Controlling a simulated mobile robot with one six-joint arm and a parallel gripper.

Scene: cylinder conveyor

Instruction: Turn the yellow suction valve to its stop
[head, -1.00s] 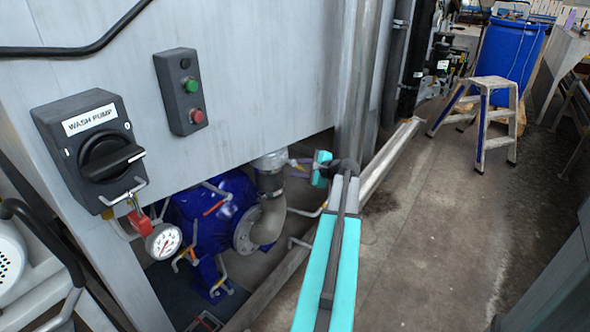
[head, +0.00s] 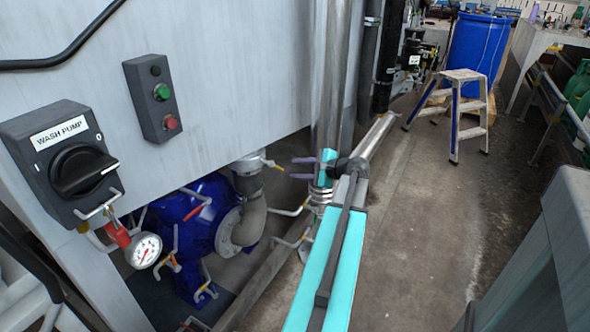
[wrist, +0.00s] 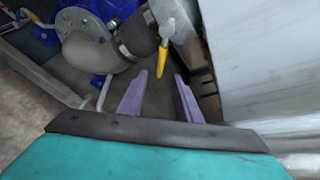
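The yellow suction valve handle (wrist: 161,60) hangs from a grey metal valve body on the pipe in the wrist view, pointing down toward the gap between my fingers. In the head view the yellow handle (head: 272,163) sticks out to the right from the top of the grey pipe fitting. My gripper (wrist: 161,84) is open, with its two purple fingers apart and nothing between them. In the head view my gripper (head: 302,168) points left toward the valve, a short distance to the right of the handle. The handle appears just beyond the fingertips, not between them.
A blue pump (head: 190,222) with a grey elbow pipe (head: 250,220) sits under the grey cabinet. A wash pump switch (head: 75,165), a button box (head: 155,98) and a pressure gauge (head: 144,250) are at left. A vertical steel pipe stands behind my gripper.

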